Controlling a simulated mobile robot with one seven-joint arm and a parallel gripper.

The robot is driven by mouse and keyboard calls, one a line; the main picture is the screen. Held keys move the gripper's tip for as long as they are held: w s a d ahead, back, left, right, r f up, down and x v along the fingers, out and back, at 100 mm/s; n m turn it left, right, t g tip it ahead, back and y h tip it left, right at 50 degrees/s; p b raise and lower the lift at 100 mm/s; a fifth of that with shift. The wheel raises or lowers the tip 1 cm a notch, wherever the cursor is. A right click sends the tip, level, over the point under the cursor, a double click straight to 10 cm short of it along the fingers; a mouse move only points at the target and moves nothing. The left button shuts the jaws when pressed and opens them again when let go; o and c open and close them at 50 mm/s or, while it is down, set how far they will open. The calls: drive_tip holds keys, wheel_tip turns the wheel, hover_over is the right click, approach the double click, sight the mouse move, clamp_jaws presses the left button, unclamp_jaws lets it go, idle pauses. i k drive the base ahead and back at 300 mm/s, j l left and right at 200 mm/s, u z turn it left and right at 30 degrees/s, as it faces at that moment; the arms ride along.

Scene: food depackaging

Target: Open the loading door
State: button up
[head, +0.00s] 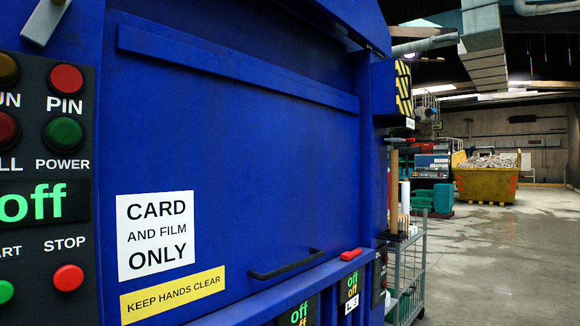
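The loading door (250,160) is a large blue panel on the front of a blue machine, and it looks shut. It carries a white sign reading "CARD AND FILM ONLY" (157,236) and a yellow "KEEP HANDS CLEAR" label (172,296). A black bar handle (286,265) sits low on the door, towards its right side. A raised blue bar (230,68) runs across the upper part. My gripper is not in this view.
A control panel (45,185) with red and green buttons and an "off" display is at left. A red object (351,254) lies on the ledge below the door. A wheeled wire cart (410,275) stands at right; a yellow skip (487,182) is farther back. Floor at right is open.

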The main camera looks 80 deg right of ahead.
sight(227, 176)
drive_tip(key=z, duration=2.2)
drive_tip(key=i+l+z, duration=0.45)
drive_tip(key=i, duration=0.2)
